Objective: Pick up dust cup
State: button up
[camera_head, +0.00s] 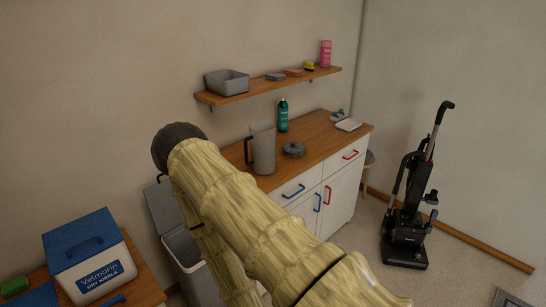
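A tall grey cylindrical container with a side handle (263,152), which looks like the dust cup, stands upright on the wooden counter (322,130). A dark grey round piece (293,149) lies on the counter just right of it and may be its lid. My pale, bamboo-textured arm crosses the middle of the view, left of and in front of the container. My gripper is not in view, so its distance from the container cannot be told.
An upright vacuum (408,210) stands on the floor at right. A green bottle (282,115) stands behind the container. A wall shelf (270,85) hangs above. An open grey bin (165,205) and a blue-lidded kibble box (88,275) are at left.

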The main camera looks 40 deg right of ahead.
aim_at(262, 138)
jog(key=z, duration=1.1)
